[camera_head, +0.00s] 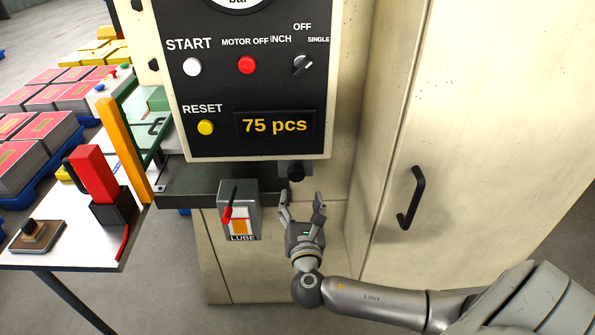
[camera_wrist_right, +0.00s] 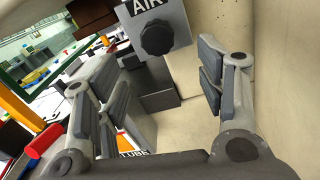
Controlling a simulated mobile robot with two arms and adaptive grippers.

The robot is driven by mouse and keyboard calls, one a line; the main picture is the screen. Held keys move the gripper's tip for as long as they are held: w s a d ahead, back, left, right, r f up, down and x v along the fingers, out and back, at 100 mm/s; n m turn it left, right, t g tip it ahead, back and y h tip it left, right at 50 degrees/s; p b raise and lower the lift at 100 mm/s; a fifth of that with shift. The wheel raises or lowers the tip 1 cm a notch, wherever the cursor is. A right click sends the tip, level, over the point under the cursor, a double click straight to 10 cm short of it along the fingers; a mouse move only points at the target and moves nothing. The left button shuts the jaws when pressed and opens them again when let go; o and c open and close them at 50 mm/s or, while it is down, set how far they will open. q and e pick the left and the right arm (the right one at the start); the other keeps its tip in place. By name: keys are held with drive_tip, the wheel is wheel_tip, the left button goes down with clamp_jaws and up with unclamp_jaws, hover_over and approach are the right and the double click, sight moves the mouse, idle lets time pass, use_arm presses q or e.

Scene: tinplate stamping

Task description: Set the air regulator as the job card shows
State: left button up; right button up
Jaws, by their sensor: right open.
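The air regulator's black knob (camera_head: 296,172) is below the control panel, at the front of the machine. In the right wrist view the same knob (camera_wrist_right: 157,38) is round and lobed, on a grey block labelled AIR (camera_wrist_right: 150,8). My right gripper (camera_head: 301,202) is open and empty just below the knob, fingers pointing up towards it. In the right wrist view the knob lies ahead between the open fingers, apart from them. The pressure gauge (camera_head: 238,4) is cut off at the top; only "bar" shows, so its reading is hidden. I cannot make out the job card. My left gripper is out of view.
The LUBE box (camera_head: 238,222) with a red-tipped lever stands close left of my right gripper. The panel (camera_head: 255,90) above has buttons, a selector and a "75 pcs" display. A cabinet (camera_head: 480,130) with a black handle is right. A side table (camera_head: 70,240) is left.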

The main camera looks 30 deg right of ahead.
sight(297, 177)
drive_tip(key=p+x, duration=0.1)
drive_tip(key=x, duration=0.8)
drive_tip(key=shift+a+r+p, duration=0.1)
drive_tip(key=shift+a+p, duration=0.1)
drive_tip(key=shift+p, duration=0.15)
drive_tip(key=shift+x, duration=0.85)
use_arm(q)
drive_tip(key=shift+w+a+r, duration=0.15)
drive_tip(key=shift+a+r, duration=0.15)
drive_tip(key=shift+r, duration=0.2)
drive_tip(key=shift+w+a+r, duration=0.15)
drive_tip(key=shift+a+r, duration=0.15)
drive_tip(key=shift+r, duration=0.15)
use_arm(e)
drive_tip(key=shift+w, duration=0.1)
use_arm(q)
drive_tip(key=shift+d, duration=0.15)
use_arm(e)
drive_tip(key=shift+c, duration=0.4)
drive_tip(key=c, duration=1)
